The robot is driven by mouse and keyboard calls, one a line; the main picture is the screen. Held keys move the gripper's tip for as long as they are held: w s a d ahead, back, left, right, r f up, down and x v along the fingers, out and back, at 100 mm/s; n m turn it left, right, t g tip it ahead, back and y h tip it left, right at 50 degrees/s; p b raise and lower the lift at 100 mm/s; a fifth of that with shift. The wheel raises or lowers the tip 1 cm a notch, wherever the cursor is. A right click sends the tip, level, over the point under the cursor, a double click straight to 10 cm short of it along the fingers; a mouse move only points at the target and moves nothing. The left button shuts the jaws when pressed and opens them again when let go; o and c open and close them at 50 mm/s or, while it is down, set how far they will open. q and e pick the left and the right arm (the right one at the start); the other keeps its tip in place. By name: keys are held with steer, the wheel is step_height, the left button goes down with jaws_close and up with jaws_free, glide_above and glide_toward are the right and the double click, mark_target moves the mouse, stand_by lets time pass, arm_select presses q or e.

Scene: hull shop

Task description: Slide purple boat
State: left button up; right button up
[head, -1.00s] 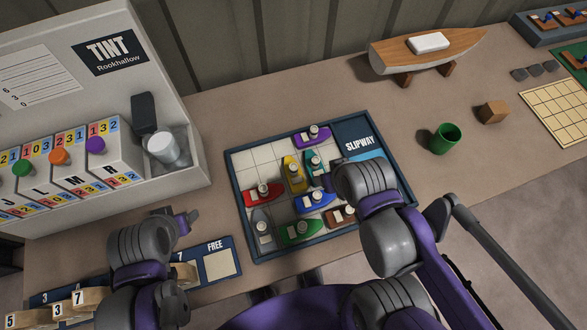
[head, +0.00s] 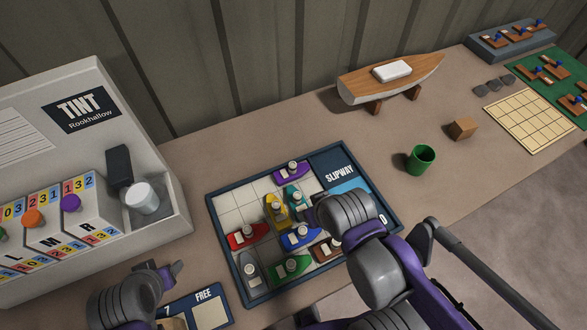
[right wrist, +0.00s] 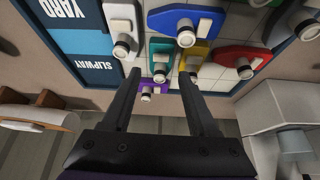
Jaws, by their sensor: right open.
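The purple boat (head: 292,172) lies in the top row of the boat tray (head: 226,272), just left of the navy SLIPWAY panel (head: 332,156). In the right wrist view the purple boat (right wrist: 155,88) shows between the two fingers. My right gripper (right wrist: 160,74) is open and empty over the tray; its height above the boats is hard to judge. In the head view its wrist hides part of the tray's right side. The teal boat (head: 294,197) and the yellow boat (head: 275,209) lie just below the purple one. My left gripper (head: 168,268) is left of the tray, away from the boats.
Red (head: 245,236), blue (head: 300,238), green (head: 290,268), brown (head: 327,248) and grey (head: 250,276) boats also lie in the tray. A white boat (right wrist: 119,18) shows in the wrist view. Empty cells (head: 238,206) lie left of the purple boat. A green cup (head: 420,160) stands to the right.

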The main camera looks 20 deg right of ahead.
stand_by(0.5)
steer(key=w+r+g+p, duration=0.2)
steer(key=w+r, duration=0.3)
steer(key=w, duration=0.3)
steer(key=m+g, duration=0.1)
steer(key=g, duration=0.2)
glide_above(292, 164)
arm_select(q)
steer(key=r, duration=0.1)
steer(key=w+r, duration=0.1)
steer(key=shift+r, duration=0.4)
arm_select(e)
step_height(292, 164, down, 11)
steer(key=shift+f, duration=0.15)
steer(key=shift+c, duration=0.3)
jaws_close()
